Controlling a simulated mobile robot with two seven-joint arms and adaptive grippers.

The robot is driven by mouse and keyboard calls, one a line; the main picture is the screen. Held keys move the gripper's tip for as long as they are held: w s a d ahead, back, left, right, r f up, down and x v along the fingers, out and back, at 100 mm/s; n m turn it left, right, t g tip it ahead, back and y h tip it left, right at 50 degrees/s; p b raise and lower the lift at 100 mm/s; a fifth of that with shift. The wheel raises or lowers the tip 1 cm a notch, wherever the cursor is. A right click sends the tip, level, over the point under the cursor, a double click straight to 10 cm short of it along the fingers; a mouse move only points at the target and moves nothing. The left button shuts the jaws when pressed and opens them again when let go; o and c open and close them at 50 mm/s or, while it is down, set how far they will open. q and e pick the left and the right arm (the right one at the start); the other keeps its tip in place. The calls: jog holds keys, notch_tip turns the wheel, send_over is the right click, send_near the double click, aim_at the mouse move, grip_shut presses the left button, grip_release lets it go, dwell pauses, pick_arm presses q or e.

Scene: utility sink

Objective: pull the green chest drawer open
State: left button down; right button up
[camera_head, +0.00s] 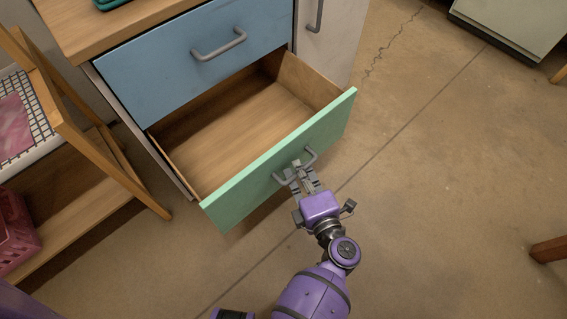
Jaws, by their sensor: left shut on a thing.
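The green drawer (330,125) is pulled well out of the chest, below a blue drawer (160,65) that is shut. Its wooden inside shows and looks empty. The grey handle (311,156) sits on the green front. My left gripper (299,172) is shut on this handle, at about its middle. The purple arm reaches up to it from the bottom of the picture. My right gripper is not in view.
A wooden rack (75,130) with a wire shelf stands close on the left, with a pink basket (15,235) low down. Open concrete floor lies to the right. A wooden leg (550,249) shows at the right edge.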

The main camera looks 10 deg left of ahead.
pick_arm(q)
jog(key=shift+s+d+r, duration=0.15)
jog(key=shift+s+d, duration=0.05)
jog(key=shift+d, duration=0.25)
jog(key=c, duration=1.8)
grip_release()
